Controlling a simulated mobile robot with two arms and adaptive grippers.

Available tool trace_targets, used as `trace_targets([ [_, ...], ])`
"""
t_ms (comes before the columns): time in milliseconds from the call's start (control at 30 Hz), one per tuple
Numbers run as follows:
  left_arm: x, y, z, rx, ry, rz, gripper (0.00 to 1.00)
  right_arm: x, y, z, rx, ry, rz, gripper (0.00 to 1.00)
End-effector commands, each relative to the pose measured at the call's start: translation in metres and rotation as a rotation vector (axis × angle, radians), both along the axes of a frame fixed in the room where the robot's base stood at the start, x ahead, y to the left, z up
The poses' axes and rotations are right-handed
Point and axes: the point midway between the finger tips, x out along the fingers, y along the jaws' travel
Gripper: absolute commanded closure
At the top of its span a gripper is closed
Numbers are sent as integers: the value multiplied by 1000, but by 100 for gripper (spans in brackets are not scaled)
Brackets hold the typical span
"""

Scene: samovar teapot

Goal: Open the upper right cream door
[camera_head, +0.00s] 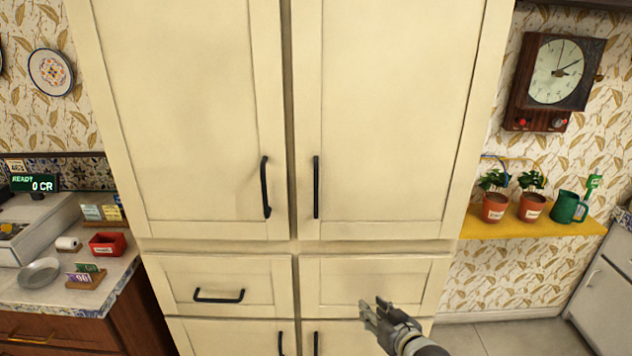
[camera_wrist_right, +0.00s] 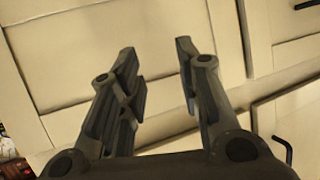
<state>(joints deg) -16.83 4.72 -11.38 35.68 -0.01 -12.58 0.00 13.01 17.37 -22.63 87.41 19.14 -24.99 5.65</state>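The upper right cream door (camera_head: 385,120) is shut, level with the upper left cream door (camera_head: 185,110). Its black vertical handle (camera_head: 316,187) is near its lower left edge. My right gripper (camera_head: 372,306) is below and to the right of that handle, in front of the right cream drawer (camera_head: 375,284). In the right wrist view its two fingers (camera_wrist_right: 156,50) are spread apart with nothing between them, and cream panels show behind them. My left gripper is not in view.
A counter with a red box (camera_head: 107,244) and a metal bowl (camera_head: 39,272) is at the left. A yellow shelf (camera_head: 530,226) with potted plants (camera_head: 495,207) and a green watering can (camera_head: 566,207) is at the right. Lower doors and a left drawer (camera_head: 220,280) are shut.

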Motion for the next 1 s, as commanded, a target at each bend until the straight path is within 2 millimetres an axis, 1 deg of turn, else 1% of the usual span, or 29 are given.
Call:
trace_targets([
  [33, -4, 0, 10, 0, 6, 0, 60, 11, 14, 65, 23, -80, 39, 68],
  [67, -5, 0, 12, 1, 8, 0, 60, 13, 23, 95, 37, -118, 61, 68],
  [100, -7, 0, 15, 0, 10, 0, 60, 14, 34, 133, 54, -167, 91, 68],
  [200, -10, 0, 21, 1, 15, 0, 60, 7, 56, 210, 88, -264, 160, 68],
  [300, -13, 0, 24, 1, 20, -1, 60, -4, 72, 259, 107, -327, 212, 68],
  [333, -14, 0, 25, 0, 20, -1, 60, -7, 75, 269, 111, -340, 223, 68],
  [400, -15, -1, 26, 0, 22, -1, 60, -12, 80, 284, 117, -359, 242, 68],
  [467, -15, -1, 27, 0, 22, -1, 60, -12, 84, 290, 120, -366, 248, 68],
  [567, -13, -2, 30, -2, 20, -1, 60, -6, 89, 293, 123, -369, 252, 68],
  [800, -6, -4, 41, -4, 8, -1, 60, 27, 111, 294, 123, -369, 250, 68],
  [1000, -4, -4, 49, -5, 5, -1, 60, 53, 128, 293, 121, -368, 249, 68],
])
